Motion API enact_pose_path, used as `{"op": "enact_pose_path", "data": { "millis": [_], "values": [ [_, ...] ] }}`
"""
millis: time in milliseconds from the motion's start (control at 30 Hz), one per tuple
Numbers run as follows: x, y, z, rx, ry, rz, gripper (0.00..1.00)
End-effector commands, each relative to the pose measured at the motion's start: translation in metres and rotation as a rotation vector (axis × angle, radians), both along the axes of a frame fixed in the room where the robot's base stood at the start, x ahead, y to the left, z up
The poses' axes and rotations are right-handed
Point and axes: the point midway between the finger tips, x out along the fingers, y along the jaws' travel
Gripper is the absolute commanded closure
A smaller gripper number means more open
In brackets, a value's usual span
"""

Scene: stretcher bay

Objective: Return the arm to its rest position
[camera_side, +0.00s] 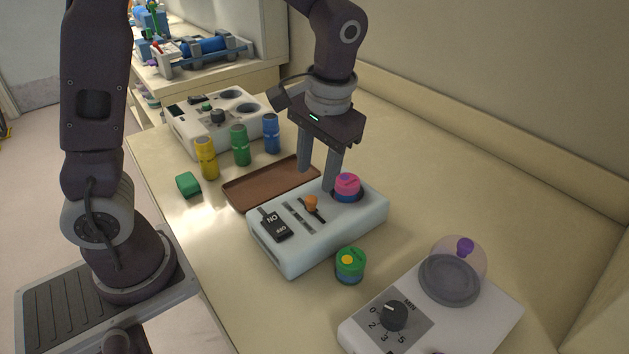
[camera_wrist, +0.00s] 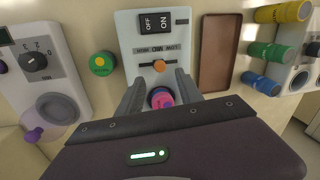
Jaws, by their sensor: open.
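My gripper (camera_side: 318,172) is open, its two fingers pointing down above the far end of a white control box (camera_side: 293,257). A pink and purple round piece (camera_side: 347,184) sits in a dark round socket on that box, close to the right finger. In the wrist view my gripper (camera_wrist: 160,84) straddles the pink piece (camera_wrist: 161,98) from above, and nothing is clearly held. Whether a finger touches the piece cannot be told. The box also bears an ON/OFF rocker switch (camera_side: 275,225) and an orange slider knob (camera_side: 311,203).
A brown tray (camera_side: 243,197) lies behind the box. Yellow (camera_side: 206,158), green (camera_side: 240,145) and blue (camera_side: 272,133) cylinders stand beyond it, before another white device (camera_side: 180,131). A green jar (camera_side: 350,265) and a domed timer device (camera_side: 497,318) stand nearer. The bench at right is clear.

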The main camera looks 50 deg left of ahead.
Motion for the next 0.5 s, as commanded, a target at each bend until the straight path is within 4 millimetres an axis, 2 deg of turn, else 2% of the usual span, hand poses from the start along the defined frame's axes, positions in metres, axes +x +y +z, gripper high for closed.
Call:
{"op": "enact_pose_path", "data": {
  "millis": [233,333,433,500],
  "values": [
    [0.000,0.000,0.001,0.000,0.000,0.000,0.57],
    [-0.009,0.001,0.016,-0.022,-0.032,-0.006,0.57],
    [-0.041,0.006,0.051,-0.077,-0.129,-0.037,0.57],
    [-0.072,0.008,0.074,-0.110,-0.217,-0.070,0.57]
  ]
}}
